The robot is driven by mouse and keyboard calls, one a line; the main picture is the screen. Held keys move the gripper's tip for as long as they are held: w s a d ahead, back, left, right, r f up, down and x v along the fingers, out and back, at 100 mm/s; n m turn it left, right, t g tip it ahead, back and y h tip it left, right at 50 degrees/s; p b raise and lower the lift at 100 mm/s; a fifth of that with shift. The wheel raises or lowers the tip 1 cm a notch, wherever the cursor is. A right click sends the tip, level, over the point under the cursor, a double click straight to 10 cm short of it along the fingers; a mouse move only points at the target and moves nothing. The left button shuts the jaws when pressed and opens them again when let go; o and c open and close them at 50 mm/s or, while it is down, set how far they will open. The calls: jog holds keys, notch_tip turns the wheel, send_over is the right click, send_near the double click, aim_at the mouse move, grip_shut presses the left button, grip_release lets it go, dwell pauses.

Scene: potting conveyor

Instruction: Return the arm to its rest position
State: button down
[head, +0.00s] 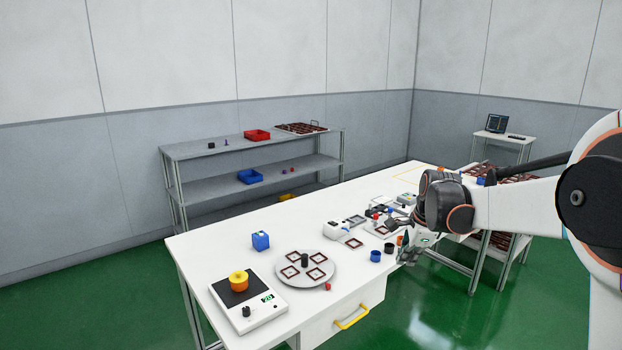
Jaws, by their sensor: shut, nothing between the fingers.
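My arm reaches in from the right edge, white with black joints and orange rings. My gripper (409,256) hangs at its end, pointing down over the front edge of the white table (220,245). It is shut with nothing between the fingers. It is small and dark here, close to the small blue and dark cups on the table. I cannot tell whether it touches anything.
The table bears a scale (262,305) with a yellow-orange piece (239,281), a round grey plate (327,270) with square frames, a blue container (260,240) and a blue cup (375,256). A yellow handle (352,317) juts from the drawer. Shelves (215,149) stand behind.

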jog(key=s+a+r+n+t, duration=0.1)
jog(key=s+r+n, duration=0.2)
jog(key=s, duration=0.2)
jog(key=s+a+r+n, duration=0.2)
jog(key=s+r, duration=0.1)
jog(key=s, duration=0.2)
jog(key=s+a+f+n+t, duration=0.1)
jog(key=s+n, duration=0.6)
jog(key=s, duration=0.5)
jog(key=s+a+f+n+t+h, duration=0.1)
jog(key=s+n, duration=0.6)
jog(key=s, duration=0.6)
jog(key=shift+s+a+f, duration=0.15)
jog(key=shift+a+f, duration=0.1)
jog(key=shift+f, duration=0.1)
jog(key=shift+t, duration=0.3)
